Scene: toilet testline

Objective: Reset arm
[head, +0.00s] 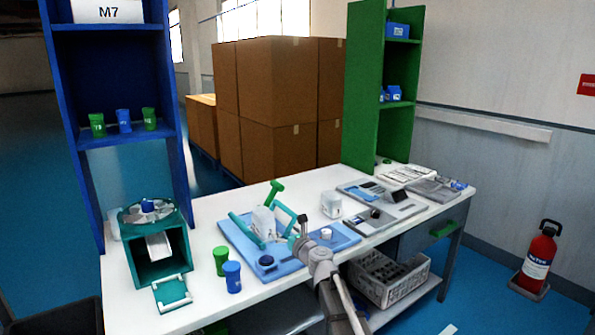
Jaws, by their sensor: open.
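My arm reaches up from the bottom of the head view over the front of the white table (205,215). My gripper (300,232) is at its far end, above the right part of a blue board (232,230). It is open, and I see nothing held in it, though its fingers are small and partly hidden. A teal frame (240,226) with a white block (263,222) and a green-handled tool (274,192) stands on the board just left of my gripper. I cannot tell whether they touch.
Green (221,261) and blue (232,276) cups stand at the table's front edge. A teal box fixture (160,262) is at left, below a blue shelf (65,100). Grey devices (400,208) lie right. A crate (385,283) sits under the table; a fire extinguisher (538,260) stands on the floor.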

